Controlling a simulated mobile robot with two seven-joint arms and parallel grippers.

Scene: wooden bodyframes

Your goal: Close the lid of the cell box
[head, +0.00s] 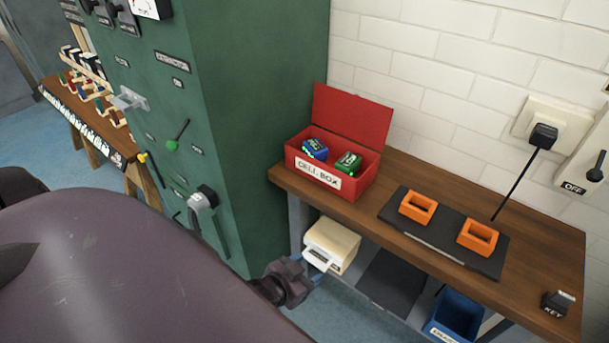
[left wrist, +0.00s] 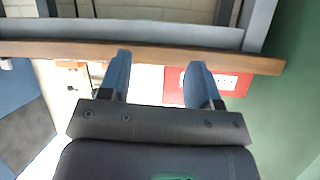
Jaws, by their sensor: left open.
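The red cell box (head: 330,183) stands on the wooden bench near the green cabinet. Its red lid (head: 351,118) is open and stands up at the back. A blue cell (head: 315,149) and a green cell (head: 348,164) sit inside. My left gripper (head: 312,272) is open and empty, in front of the bench and below the box in the head view. In the left wrist view, the gripper (left wrist: 160,72) has its two fingers apart. Part of the red box (left wrist: 236,84) shows behind and beside one finger. My right gripper is not in view.
A dark plate (head: 447,252) with two orange holders (head: 418,207) lies right of the box. A cream device (head: 332,246) and a blue bin (head: 456,315) are below the bench top (head: 545,252). The green cabinet (head: 262,110) stands close on the left, with protruding levers.

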